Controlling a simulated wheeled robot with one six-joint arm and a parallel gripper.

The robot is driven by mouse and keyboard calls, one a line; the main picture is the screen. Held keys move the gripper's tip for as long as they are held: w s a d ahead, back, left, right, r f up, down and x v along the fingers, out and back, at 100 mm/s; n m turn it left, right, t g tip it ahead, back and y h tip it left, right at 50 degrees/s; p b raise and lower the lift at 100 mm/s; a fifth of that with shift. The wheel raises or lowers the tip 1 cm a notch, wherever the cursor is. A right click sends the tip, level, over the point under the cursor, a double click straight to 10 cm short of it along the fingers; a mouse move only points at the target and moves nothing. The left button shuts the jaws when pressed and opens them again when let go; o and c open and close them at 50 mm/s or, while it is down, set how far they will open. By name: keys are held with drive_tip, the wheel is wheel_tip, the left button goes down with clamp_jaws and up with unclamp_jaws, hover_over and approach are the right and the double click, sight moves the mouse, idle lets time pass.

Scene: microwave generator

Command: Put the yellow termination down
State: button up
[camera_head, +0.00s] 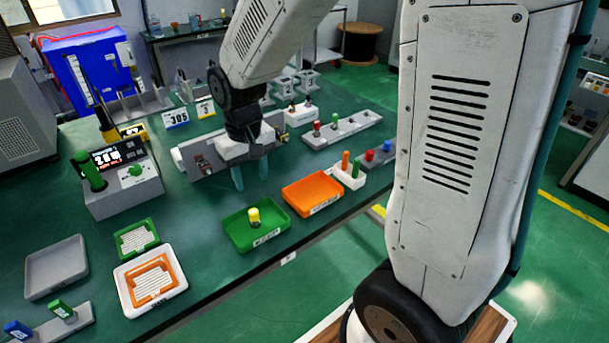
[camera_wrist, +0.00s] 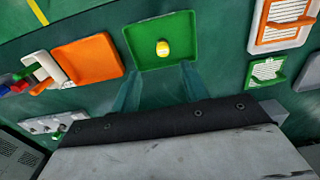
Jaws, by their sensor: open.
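The yellow termination (camera_head: 254,215) stands in the green tray (camera_head: 238,236), near the middle of its floor. In the wrist view the yellow termination (camera_wrist: 162,48) shows as a yellow piece with a pale band inside the green tray (camera_wrist: 135,45). My gripper (camera_head: 246,180) is behind the tray in the head view, with its fingers pointing down, apart from the termination. In the wrist view my gripper's two teal fingers (camera_wrist: 158,85) are spread with nothing between them, just short of the tray's edge.
An orange tray (camera_head: 300,204) lies to the right of the green tray. A white block (camera_head: 352,177) with orange and green pieces is beyond it. A grey unit (camera_head: 188,158) stands behind my gripper. Small trays and a white tray (camera_head: 120,283) lie at left. The table's front edge runs close by.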

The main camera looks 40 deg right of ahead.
drive_tip(key=s+d+r, duration=0.1)
drive_tip(key=s+r, duration=0.3)
drive_tip(key=s, duration=0.3)
drive_tip(key=s+d+r, duration=0.1)
drive_tip(key=s+r, duration=0.3)
drive_tip(key=s, duration=0.3)
drive_tip(key=s+r+t, duration=0.1)
drive_tip(key=s+r, duration=0.3)
drive_tip(key=s, duration=0.3)
drive_tip(key=shift+s+d+r, duration=0.3)
drive_tip(key=shift+d+r, duration=0.1)
